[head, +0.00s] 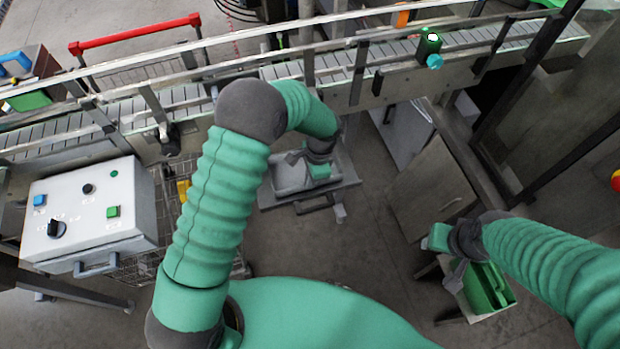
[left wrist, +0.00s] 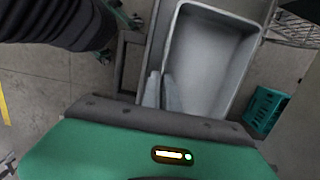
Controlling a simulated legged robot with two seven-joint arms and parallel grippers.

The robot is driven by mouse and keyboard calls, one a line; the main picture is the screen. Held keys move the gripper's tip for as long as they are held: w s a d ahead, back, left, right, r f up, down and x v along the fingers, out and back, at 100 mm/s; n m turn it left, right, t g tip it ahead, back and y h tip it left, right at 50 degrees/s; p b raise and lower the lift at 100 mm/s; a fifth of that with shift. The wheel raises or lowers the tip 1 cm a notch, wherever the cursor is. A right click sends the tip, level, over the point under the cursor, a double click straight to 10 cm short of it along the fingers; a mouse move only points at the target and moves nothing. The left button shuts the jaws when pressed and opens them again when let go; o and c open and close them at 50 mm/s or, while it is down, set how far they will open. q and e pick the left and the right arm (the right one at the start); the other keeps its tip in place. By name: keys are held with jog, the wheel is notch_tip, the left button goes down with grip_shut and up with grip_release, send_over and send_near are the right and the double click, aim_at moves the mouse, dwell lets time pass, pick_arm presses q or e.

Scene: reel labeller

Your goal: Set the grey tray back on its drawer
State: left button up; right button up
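The grey tray (head: 290,187) is shallow and looks empty. It is at or just above the grey drawer (head: 352,180), below the conveyor; I cannot tell whether it rests fully on it. The drawer's dark handle (head: 315,204) faces me. My left gripper (head: 293,157) is over the tray. In the left wrist view its two fingers (left wrist: 162,91) are close together on either side of the rim of the tray (left wrist: 205,60), shut on it. My arm hides part of the tray in the head view. My right gripper (head: 455,276) is over a green bin, its finger gap unclear.
The conveyor (head: 210,95) runs across the back, with a green device (head: 429,45) on its rail. A white control box (head: 88,215) stands left, beside a wire basket. The green bin (head: 487,288) is at the right, near a grey cabinet (head: 432,190). Floor between is clear.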

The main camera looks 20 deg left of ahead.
pick_arm(q)
jog(key=o, duration=0.4)
jog(key=shift+w, duration=0.1)
jog(key=shift+a+r, duration=0.1)
jog(key=shift+r, duration=0.15)
notch_tip(320, 180, up, 11)
jog(key=d+b, duration=0.2)
jog(key=shift+s+a+r+n+t+h, duration=0.2)
jog(key=shift+s+a+n+t, duration=0.4)
jog(key=shift+s+a+n, duration=1.1)
jog(key=shift+s+a+r+n+t+h, duration=0.15)
jog(key=shift+s+a+n+t+h, duration=0.35)
jog(key=shift+s+n, duration=2.15)
jog(key=shift+s+a+r+n+t+h, duration=0.15)
jog(key=shift+s+a+n+t, duration=0.85)
jog(key=shift+s, duration=2.1)
